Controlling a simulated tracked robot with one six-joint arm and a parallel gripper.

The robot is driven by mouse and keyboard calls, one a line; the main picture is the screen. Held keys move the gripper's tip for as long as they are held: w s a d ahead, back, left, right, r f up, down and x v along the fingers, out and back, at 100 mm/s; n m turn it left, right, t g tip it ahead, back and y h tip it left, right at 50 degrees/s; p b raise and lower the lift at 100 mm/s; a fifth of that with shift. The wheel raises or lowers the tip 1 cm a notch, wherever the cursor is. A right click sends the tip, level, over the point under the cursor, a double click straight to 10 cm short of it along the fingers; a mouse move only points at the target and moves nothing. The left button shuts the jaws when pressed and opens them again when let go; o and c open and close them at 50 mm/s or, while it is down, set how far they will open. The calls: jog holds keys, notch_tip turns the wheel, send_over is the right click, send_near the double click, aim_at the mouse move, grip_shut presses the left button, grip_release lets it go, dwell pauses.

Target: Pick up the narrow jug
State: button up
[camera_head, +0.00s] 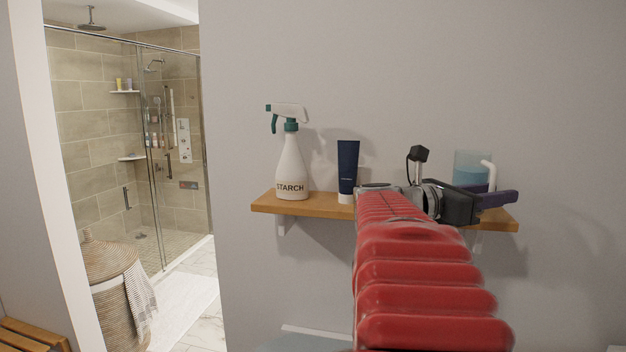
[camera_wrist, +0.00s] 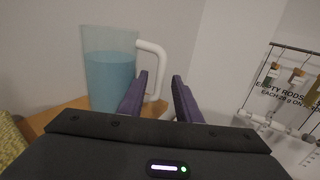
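The narrow jug (camera_wrist: 109,80) is clear, with blue liquid and a white handle (camera_wrist: 161,62) on its right side. It stands upright on the wooden shelf in the wrist view, and its upper part shows at the shelf's right end in the head view (camera_head: 472,165). My gripper (camera_wrist: 160,75) is open, its two purple fingers apart. In the wrist view the handle shows in the gap between the fingers, partly behind the left one. I cannot tell whether it lies between them or just beyond. In the head view my gripper (camera_head: 508,197) hides the jug's lower part.
The wooden shelf (camera_head: 325,206) also holds a white starch spray bottle (camera_head: 291,168) and a dark blue tube (camera_head: 347,168) left of my arm. The grey wall is close behind. In the wrist view, a rack with hanging items (camera_wrist: 288,90) is on the right.

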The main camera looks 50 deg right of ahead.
jog(key=shift+c, duration=0.4)
grip_shut()
dwell(1.2)
